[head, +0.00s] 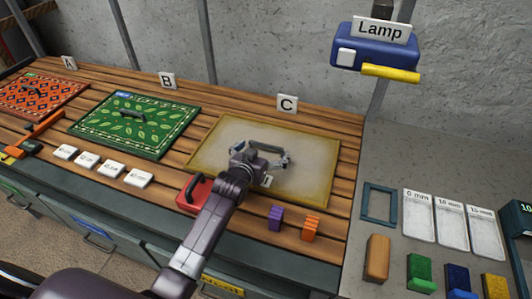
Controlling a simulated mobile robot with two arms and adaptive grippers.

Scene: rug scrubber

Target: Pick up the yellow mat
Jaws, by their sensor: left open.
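The yellow mat (315,172) lies flat on the wooden slatted bench behind my arm, in front of the "C" sign (287,104). It is beige-yellow with a darker yellow border. My left gripper (275,166) is over the middle of the mat, with its fingers apart. A grey handle-like bar shows beside the fingers, partly hidden by the gripper. I cannot tell whether the fingers touch it or the mat. My right gripper is not in view.
A green leaf-pattern mat (155,138) and a red patterned mat (30,92) lie to the left. White blocks (112,166), a red tool (195,193), a purple block (275,217) and an orange block (311,228) line the front.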

